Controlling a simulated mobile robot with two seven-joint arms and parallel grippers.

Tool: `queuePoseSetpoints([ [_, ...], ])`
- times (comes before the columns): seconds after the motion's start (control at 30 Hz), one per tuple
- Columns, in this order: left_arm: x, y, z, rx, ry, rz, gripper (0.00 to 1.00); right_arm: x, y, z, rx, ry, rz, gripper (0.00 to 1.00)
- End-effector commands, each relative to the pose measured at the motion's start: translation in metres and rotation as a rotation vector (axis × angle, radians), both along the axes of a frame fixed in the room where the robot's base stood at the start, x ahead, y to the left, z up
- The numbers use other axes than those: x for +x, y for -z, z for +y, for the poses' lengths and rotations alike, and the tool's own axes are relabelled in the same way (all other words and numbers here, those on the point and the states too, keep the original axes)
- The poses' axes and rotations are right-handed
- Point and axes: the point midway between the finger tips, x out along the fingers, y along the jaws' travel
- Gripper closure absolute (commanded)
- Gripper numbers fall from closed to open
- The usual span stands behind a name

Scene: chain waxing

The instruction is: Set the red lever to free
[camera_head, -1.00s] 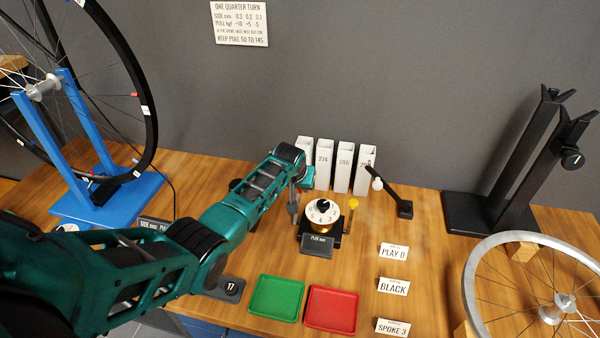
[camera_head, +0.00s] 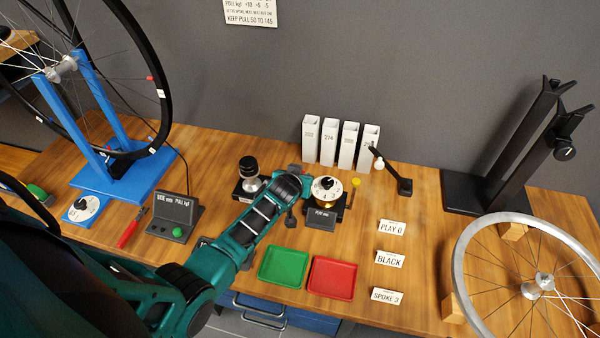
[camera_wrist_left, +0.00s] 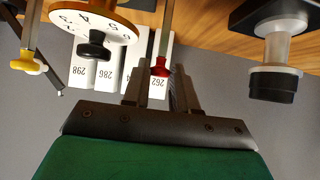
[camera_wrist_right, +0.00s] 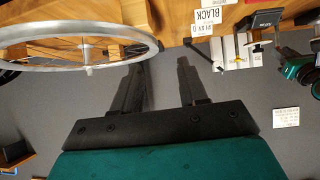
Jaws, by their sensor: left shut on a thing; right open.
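The red lever (camera_wrist_left: 161,66) is a red-tipped rod in the left wrist view, between my left fingers. My left gripper (camera_wrist_left: 160,84) is shut on its tip. In the head view my left arm hides the lever and the fingertips. Beside it is a black device with a white numbered dial (camera_head: 326,189), which also shows in the left wrist view (camera_wrist_left: 92,24). A yellow-tipped lever (camera_head: 355,183) stands on the dial's other side. My right gripper (camera_wrist_right: 158,82) is open and empty, pointing toward the bench and grey wall.
White numbered boxes (camera_head: 329,143) stand behind the dial. A black cylinder device (camera_head: 249,175) is to its left. Green (camera_head: 284,267) and red (camera_head: 331,278) trays lie in front. A lamp-like arm (camera_head: 392,173) is at right. A wheel (camera_head: 538,285) lies far right.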

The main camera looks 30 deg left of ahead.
Motion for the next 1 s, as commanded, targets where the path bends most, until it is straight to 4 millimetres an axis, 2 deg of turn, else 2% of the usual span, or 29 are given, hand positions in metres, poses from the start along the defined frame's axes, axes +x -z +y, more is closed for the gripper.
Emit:
queuePoseSetpoints([
  [0.03, -0.0100, 0.0129, -0.0038, -0.007, -0.002, 0.032, 1.00, 0.0002, 0.0000, -0.0001, 0.000, 0.000, 0.000, 0.57],
  [0.47, -0.0110, 0.0136, -0.0054, -0.010, 0.000, 0.033, 1.00, 0.0001, 0.0000, 0.0001, 0.000, 0.000, 0.000, 0.57],
  [0.5, -0.0109, 0.0136, -0.0055, -0.010, 0.000, 0.033, 0.72, 0.0001, 0.0000, 0.0001, 0.000, 0.000, 0.000, 0.57],
  [0.77, -0.0080, 0.0093, -0.0033, -0.006, 0.000, 0.022, 0.47, 0.0001, -0.0002, 0.0002, 0.000, -0.001, 0.000, 0.57],
  [1.0, -0.0071, 0.0068, -0.0021, -0.003, 0.000, 0.018, 0.47, 0.0000, -0.0008, 0.0003, 0.000, -0.001, 0.001, 0.57],
])
